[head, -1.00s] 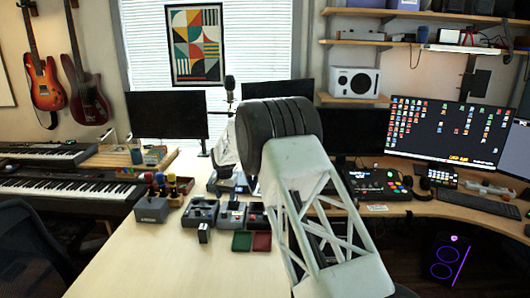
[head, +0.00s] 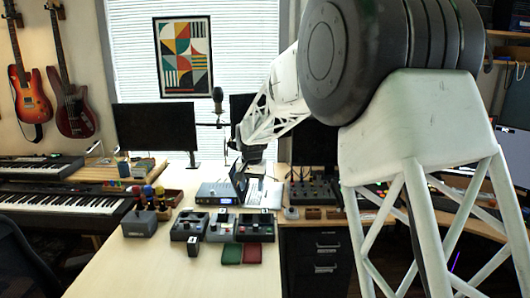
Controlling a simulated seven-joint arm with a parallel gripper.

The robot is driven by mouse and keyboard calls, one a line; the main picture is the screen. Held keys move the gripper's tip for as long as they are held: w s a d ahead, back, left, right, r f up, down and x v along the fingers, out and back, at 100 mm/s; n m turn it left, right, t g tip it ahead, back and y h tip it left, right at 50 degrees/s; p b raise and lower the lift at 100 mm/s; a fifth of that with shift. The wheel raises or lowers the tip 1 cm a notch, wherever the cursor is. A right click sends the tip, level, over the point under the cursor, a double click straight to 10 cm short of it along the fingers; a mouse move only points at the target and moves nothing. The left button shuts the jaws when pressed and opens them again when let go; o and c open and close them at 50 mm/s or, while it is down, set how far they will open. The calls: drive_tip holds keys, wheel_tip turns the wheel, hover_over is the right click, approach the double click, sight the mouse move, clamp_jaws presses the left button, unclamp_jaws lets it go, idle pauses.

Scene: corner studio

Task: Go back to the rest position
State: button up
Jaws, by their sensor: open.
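My arm rises at the right of the head view, and its forearm reaches back to the left. My gripper (head: 240,168) is small and dark at the end of the forearm, above the back of the desk. It is open, and I see nothing held in it. It hangs close over an audio box (head: 217,194) and a laptop (head: 262,194); whether it touches either cannot be told. Its fingertips are hard to make out at this distance.
The pale desk (head: 185,265) is clear in front. Several pedals (head: 222,226), green and red pads (head: 231,254), and a grey holder (head: 139,223) with coloured-top items stand on it. A monitor (head: 156,129) and microphone (head: 218,97) are behind. A keyboard (head: 65,209) is left, a drawer cabinet (head: 318,262) right.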

drive_tip(key=s+d+r, duration=0.3)
drive_tip(key=s+d, duration=0.2)
drive_tip(key=s, duration=0.4)
drive_tip(key=s+d+r+t, duration=0.1)
drive_tip(key=s+d+r, duration=0.2)
drive_tip(key=s+d, duration=0.45)
drive_tip(key=s+d+r, duration=0.3)
drive_tip(key=s+r, duration=0.1)
drive_tip(key=s, duration=0.7)
drive_tip(key=s+d+f, duration=0.2)
drive_tip(key=s, duration=0.6)
drive_tip(key=s+d+f+n, duration=0.1)
drive_tip(key=s+d+f, duration=0.1)
drive_tip(key=s, duration=0.7)
drive_tip(key=s+d+f, duration=0.2)
drive_tip(key=s+d, duration=0.1)
drive_tip(key=s, duration=0.6)
drive_tip(key=shift+d+n+t, duration=0.3)
drive_tip(key=shift+t, duration=0.1)
